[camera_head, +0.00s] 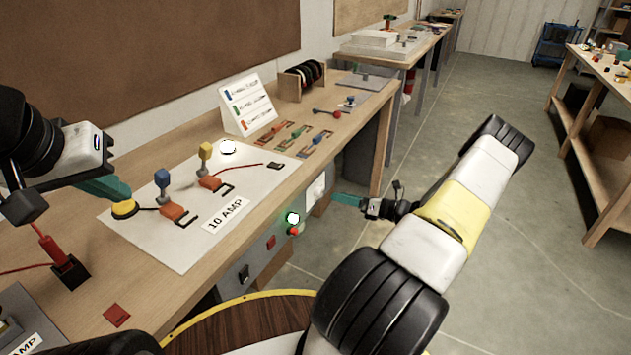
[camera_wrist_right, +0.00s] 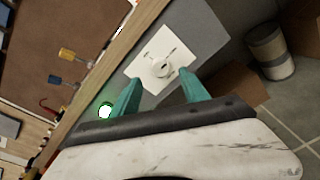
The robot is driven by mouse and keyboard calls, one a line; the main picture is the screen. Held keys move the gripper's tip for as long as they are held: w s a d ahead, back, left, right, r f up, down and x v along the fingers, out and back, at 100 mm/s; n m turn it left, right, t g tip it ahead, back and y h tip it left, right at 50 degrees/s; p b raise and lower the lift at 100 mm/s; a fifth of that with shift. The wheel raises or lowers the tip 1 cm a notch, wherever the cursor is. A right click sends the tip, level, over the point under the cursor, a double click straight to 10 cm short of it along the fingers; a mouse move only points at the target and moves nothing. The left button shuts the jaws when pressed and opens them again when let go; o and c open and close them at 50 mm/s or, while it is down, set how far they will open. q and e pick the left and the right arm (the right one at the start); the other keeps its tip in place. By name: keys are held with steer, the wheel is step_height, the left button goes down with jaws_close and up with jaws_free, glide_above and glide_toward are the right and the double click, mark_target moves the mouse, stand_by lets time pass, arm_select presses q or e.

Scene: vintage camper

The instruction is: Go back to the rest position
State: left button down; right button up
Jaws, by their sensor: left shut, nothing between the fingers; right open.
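My left gripper (camera_head: 108,190) has its teal fingers together, low over the workbench at the left edge of the white board (camera_head: 150,249). Its tips are close to a round yellow button (camera_head: 124,209); I cannot tell whether they touch. My right gripper (camera_head: 347,200) is in front of the bench's front face, by a white plate (camera_head: 316,190). In the right wrist view its teal fingers (camera_wrist_right: 160,95) are apart with nothing held.
The wooden bench (camera_head: 374,108) carries a lit white lamp (camera_head: 228,147), connectors, and a label card (camera_head: 246,104). A glowing lamp (camera_head: 292,217) sits on the bench's front panel. Another bench (camera_head: 594,125) stands at right. The floor between the benches (camera_head: 480,95) is clear.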

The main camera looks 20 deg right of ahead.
steer(key=shift+s+d, duration=0.4)
steer(key=shift+s, duration=0.1)
steer(key=s+a+r+n+g+h, duration=0.1)
steer(key=s+a+r+n+g, duration=0.3)
steer(key=a+r+n, duration=0.6)
steer(key=s+a+r+n+g+h, duration=0.1)
steer(key=s+a+r+n+g, duration=0.2)
steer(key=a+r+n+g, duration=0.6)
steer(key=s+a+r+n+t+h, duration=0.3)
steer(key=s+r+n+t+h, duration=0.3)
steer(key=s+r+n, duration=1)
steer(key=shift+s+r+t+h, duration=0.4)
steer(key=shift+s+r+h, duration=0.15)
steer(key=shift+s, duration=0.6)
steer(key=shift+a, duration=0.1)
steer(key=shift+c, duration=0.2)
